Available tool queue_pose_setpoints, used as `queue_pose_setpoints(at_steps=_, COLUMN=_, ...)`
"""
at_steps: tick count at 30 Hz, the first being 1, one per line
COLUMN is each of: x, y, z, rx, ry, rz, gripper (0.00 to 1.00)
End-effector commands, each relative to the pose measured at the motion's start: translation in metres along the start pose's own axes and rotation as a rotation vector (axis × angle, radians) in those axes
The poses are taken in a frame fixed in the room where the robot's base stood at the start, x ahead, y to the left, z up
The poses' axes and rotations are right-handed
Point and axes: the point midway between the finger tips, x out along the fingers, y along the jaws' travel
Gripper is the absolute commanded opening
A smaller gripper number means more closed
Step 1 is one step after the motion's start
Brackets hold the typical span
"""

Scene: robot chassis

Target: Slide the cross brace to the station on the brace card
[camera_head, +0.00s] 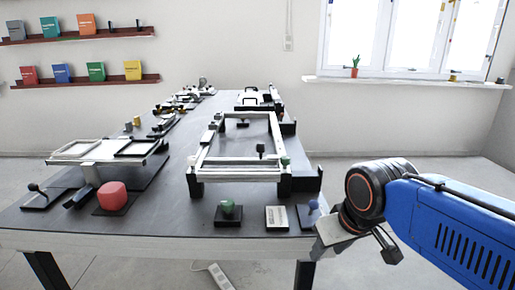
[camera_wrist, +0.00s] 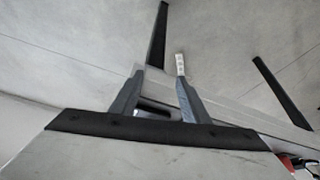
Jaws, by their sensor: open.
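The white chassis frame (camera_head: 190,165) stands on the dark table in the head view. A pale cross brace (camera_head: 238,161) seems to span its side rails, with a black knob (camera_head: 261,149) above it near the right side. A small light card with print (camera_head: 277,218) lies flat at the front edge; its text is too small to read. My gripper (camera_head: 328,238) is at the front right, off the table's edge and apart from the frame. In the wrist view my gripper (camera_wrist: 159,76) is open and empty, its fingers over the floor and table side.
A green knob on a black base (camera_head: 228,211) and a blue ball knob (camera_head: 312,206) flank the card. Small parts crowd the back left. A power strip (camera_head: 214,275) lies on the floor.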

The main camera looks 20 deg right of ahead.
Motion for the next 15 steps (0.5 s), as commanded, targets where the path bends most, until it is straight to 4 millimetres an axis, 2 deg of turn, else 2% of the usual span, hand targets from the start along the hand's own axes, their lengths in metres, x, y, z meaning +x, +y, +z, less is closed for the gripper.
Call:
queue_pose_setpoints(at_steps=8, x=-0.036, y=-0.003, z=-0.054, rx=-0.053, ry=-0.044, rz=-0.007, gripper=0.42)
queue_pose_setpoints(at_steps=15, x=-0.074, y=-0.008, z=-0.116, rx=-0.12, ry=-0.095, rz=-0.017, gripper=0.42)
